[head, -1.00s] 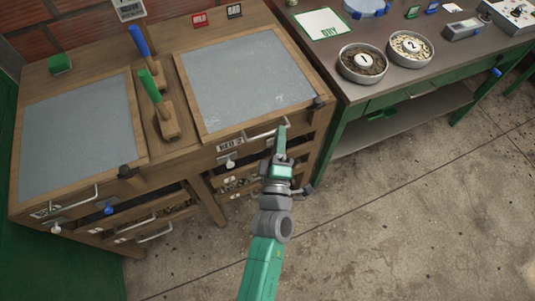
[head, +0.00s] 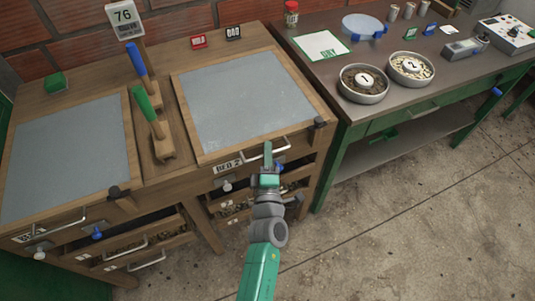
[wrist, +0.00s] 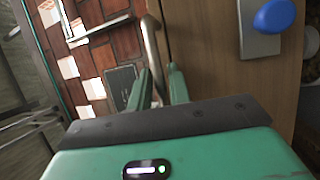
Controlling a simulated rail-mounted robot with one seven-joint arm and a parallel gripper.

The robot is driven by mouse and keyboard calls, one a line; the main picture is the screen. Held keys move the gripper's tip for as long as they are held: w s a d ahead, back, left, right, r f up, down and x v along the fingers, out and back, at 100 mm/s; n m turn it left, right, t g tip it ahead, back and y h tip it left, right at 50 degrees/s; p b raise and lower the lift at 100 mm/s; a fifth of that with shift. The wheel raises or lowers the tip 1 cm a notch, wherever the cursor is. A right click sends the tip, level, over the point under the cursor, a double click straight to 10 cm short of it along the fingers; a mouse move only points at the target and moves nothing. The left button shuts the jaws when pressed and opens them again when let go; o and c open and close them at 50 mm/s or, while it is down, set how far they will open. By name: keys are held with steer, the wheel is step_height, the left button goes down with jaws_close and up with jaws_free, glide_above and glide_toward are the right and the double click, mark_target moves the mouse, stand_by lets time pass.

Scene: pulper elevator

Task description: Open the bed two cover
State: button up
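The bed two cover (head: 245,95) is a grey panel in a wooden frame, lying flat and closed on the wooden bench. Its metal bar handle (head: 283,150) is on the front edge, by the BED 2 label (head: 228,166). My gripper (head: 267,150) is at the middle of this handle. In the wrist view my gripper (wrist: 160,78) has its two green fingers apart, with a gap between them. The handle (wrist: 150,42) shows just beyond the fingertips, lined up with the gap. I cannot tell whether it touches a finger.
The bed one cover (head: 68,150) lies closed on the left. A dark knob (head: 319,122) is at the cover's front right corner. The green table (head: 430,108) on the right holds bowls and instruments. The floor in front is clear.

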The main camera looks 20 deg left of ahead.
jaws_close()
steer(key=shift+r, duration=0.1)
